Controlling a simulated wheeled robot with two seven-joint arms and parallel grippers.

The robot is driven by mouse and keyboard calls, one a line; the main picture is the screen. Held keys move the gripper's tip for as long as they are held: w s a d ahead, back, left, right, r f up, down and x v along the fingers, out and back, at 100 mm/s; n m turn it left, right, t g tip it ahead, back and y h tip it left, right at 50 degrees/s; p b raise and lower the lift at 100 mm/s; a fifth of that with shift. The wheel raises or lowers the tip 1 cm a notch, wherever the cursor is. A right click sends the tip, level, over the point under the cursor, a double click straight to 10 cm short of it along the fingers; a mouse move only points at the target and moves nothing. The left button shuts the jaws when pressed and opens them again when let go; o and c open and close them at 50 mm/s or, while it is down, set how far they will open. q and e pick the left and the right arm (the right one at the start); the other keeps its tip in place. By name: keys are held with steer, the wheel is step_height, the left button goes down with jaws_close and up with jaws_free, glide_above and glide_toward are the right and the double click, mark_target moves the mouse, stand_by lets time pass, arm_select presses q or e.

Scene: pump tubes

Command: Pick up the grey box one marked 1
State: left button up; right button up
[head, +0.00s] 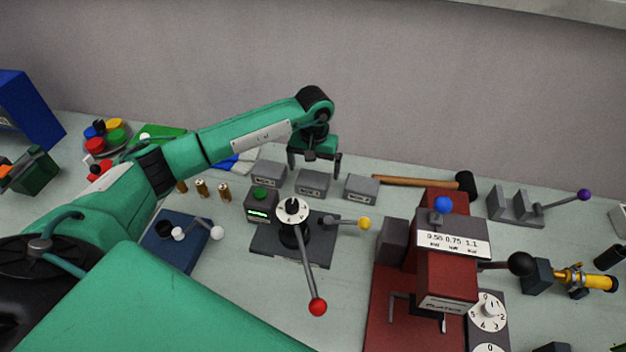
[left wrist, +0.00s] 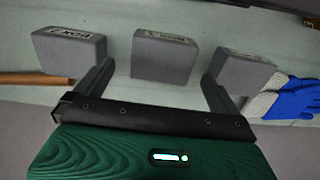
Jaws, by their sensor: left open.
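Three small grey boxes stand in a row on the table in the head view: a left one (head: 268,176), a middle one (head: 312,184) and a right one (head: 360,188). Each has a label, but I cannot read the numbers surely. My left gripper (head: 314,164) is open and empty, pointing down above and slightly behind the middle box. In the left wrist view, the middle box (left wrist: 163,58) lies ahead between the two open fingers (left wrist: 156,78). The other boxes show to its left (left wrist: 70,54) and right (left wrist: 247,72). My right gripper is not in view.
A hammer (head: 415,182) lies right of the boxes. A blue glove (left wrist: 298,97) lies beside the row. A lever device with a red knob (head: 318,306) and a green-topped block (head: 260,203) stand in front. A red machine (head: 445,265) stands front right.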

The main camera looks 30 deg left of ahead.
mark_target(313, 178)
arm_select(q)
steer(key=shift+f, duration=0.4)
steer(key=f+p, duration=0.2)
steer(key=f, duration=0.2)
steer(key=shift+a+f+p, duration=0.1)
steer(key=shift+a+p, duration=0.1)
steer(key=shift+p, duration=0.15)
steer(key=shift+f, duration=0.3)
steer(key=c, duration=0.9)
steer(key=shift+c, duration=0.5)
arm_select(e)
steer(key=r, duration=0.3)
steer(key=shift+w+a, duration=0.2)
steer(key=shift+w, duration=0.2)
arm_select(q)
steer(key=shift+w+r, duration=0.1)
steer(key=shift+r, duration=0.05)
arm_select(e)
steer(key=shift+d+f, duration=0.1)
